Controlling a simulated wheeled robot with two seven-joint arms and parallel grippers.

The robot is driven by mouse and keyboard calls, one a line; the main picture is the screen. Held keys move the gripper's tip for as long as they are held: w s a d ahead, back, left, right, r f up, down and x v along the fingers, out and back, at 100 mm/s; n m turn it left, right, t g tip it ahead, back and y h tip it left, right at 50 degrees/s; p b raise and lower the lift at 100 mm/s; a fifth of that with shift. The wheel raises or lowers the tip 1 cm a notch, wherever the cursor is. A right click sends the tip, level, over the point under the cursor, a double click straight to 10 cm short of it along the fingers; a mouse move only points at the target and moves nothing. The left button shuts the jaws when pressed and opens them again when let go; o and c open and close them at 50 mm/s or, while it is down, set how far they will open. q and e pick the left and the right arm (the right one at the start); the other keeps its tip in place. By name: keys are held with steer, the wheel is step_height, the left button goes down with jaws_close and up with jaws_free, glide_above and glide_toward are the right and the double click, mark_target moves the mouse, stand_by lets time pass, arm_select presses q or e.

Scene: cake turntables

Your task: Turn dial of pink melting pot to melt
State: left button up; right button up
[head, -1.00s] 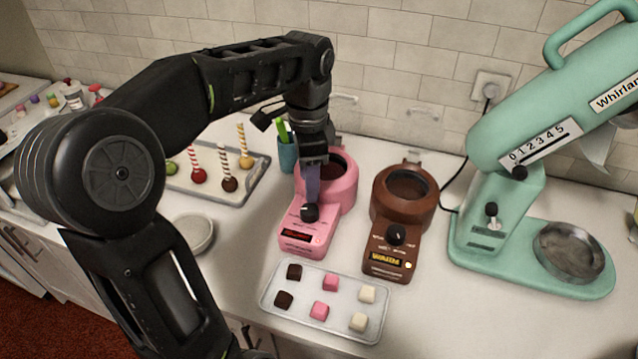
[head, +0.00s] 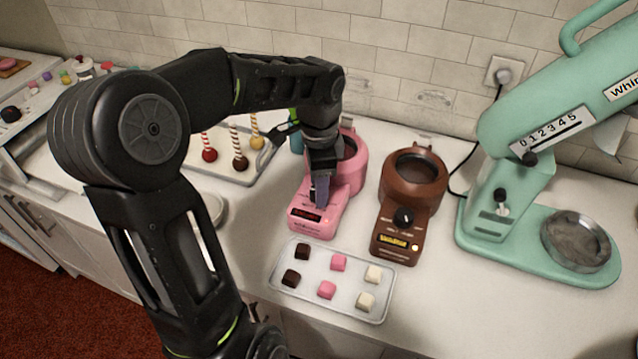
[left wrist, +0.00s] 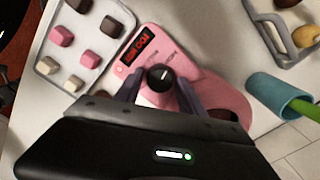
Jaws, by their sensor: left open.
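The pink melting pot (head: 354,178) stands on the counter, with a red-lettered display on its front; it also shows in the left wrist view (left wrist: 222,88). Its black dial (left wrist: 160,77) has a white pointer line and lies between the fingers of my left gripper in the left wrist view. My left gripper (head: 320,190) is open, pointing down over the pot's control panel, with a finger on each side of the dial. In the head view the gripper hides the dial. I cannot tell whether the fingers touch it. The display's (left wrist: 137,46) lettering is too blurred to read surely. My right gripper is not in view.
A brown melting pot (head: 417,176) stands close to the right, its yellow display lit. A tray (head: 345,304) of several dark, pink and white cubes lies in front. A mint mixer (head: 500,190) stands at right. Behind left is a cake-pop tray (head: 235,177) and a teal cup (left wrist: 280,97).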

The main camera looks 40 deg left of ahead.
arm_select(q)
steer(key=shift+f, duration=0.25)
jaws_close()
stand_by(0.4)
